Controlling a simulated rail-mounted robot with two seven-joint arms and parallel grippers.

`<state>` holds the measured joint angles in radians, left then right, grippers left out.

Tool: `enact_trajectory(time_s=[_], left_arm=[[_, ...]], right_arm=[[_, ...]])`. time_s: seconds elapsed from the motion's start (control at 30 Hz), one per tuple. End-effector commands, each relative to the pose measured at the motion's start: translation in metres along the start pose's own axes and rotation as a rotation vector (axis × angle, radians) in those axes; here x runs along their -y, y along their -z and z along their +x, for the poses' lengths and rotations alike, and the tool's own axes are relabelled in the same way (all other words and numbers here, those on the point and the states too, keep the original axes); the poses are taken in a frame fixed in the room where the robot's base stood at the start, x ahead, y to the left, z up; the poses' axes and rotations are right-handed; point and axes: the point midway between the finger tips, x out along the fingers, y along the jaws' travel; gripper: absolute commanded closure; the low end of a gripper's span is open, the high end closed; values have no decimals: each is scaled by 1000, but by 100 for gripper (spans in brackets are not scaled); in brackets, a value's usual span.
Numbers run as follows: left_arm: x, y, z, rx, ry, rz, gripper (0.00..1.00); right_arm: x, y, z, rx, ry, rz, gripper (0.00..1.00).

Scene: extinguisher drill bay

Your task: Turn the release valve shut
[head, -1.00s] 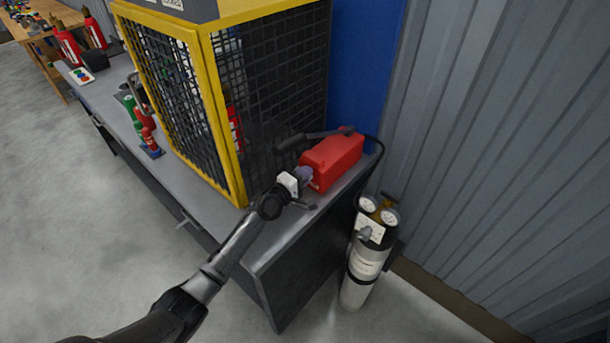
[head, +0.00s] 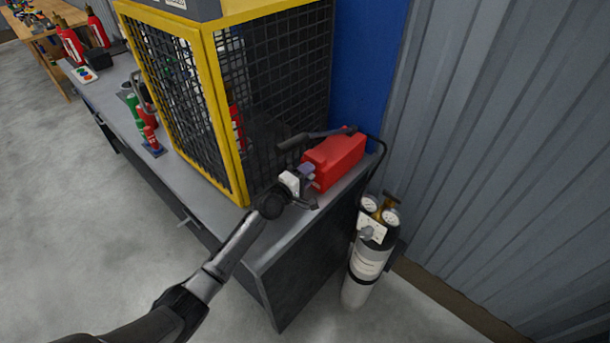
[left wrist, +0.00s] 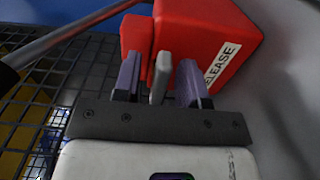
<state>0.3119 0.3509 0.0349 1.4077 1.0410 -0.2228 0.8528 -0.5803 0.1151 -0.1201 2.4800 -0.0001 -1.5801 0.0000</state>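The release valve is on a red box (head: 338,160) with a white RELEASE label, standing on the bench end. In the left wrist view the red box (left wrist: 205,35) fills the top, and a small grey valve handle (left wrist: 160,77) sticks out from it towards me. My left gripper (head: 307,174) is at the box's near left face. Its two purple fingers (left wrist: 159,82) stand either side of the grey handle, with a visible gap on each side, so it is open around it. The handle is hidden in the head view. My right gripper is not in view.
A yellow-framed mesh cage (head: 228,120) stands close left of the gripper. A black lever (head: 305,139) lies over the red box, and a black hose runs from its back. A gauge-topped cylinder (head: 366,265) stands beside the bench (head: 282,245). A corrugated wall (head: 510,150) is at right.

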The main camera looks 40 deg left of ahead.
Motion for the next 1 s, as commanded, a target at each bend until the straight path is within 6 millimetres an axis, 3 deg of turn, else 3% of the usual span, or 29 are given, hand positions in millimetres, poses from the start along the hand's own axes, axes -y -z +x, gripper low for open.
enact_trajectory(time_s=[0.23,0.7,1.0], left_arm=[[-1,0,-20,0,2,-1,62],[0,0,-108,0,2,1,62],[0,0,-135,0,1,1,62]], right_arm=[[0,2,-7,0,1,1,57],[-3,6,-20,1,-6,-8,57],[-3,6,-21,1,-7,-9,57]])
